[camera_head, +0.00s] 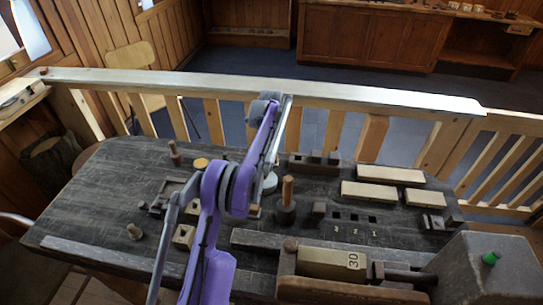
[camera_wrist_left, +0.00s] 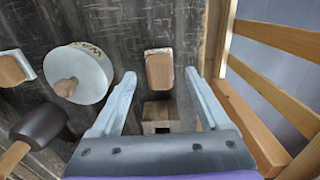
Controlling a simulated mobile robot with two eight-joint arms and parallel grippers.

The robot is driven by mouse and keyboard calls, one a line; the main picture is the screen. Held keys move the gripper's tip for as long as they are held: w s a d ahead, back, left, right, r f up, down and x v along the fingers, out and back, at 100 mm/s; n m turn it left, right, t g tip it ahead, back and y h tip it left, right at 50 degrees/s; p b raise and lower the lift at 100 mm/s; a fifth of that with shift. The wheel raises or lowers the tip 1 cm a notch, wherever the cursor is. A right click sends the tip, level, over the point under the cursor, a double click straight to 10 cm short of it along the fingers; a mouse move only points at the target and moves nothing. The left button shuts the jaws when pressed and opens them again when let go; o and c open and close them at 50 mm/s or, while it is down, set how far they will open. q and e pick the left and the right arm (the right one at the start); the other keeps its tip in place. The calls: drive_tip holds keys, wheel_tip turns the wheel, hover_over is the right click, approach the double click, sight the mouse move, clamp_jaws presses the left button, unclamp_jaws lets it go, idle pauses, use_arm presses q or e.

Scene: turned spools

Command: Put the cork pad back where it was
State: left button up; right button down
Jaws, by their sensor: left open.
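My left gripper (camera_wrist_left: 160,74) is open in the left wrist view, its pale fingers apart. A small tan-brown rectangular piece with pale edges (camera_wrist_left: 159,68), which looks like the cork pad, lies between the fingertips in the picture; I cannot tell whether they touch it. A similar tan piece (camera_wrist_left: 13,69) shows at the left edge, so which one is the cork pad is not certain. In the head view my purple left arm reaches over the bench and hides this area; its fingers are not clear there. My right gripper is not in view.
A white lettered disc (camera_wrist_left: 82,73) and a dark mallet head (camera_wrist_left: 38,122) lie left of the fingers. A block with a dark recess (camera_wrist_left: 158,113) is between them. The rail (camera_head: 250,86) borders the bench's far side. Pale blocks (camera_head: 390,174) and a vise (camera_head: 331,262) stand right.

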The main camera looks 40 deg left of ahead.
use_arm(q)
wheel_tip(320, 180, up, 10)
drive_tip(key=shift+p, duration=0.45)
drive_tip(key=shift+f, duration=0.15)
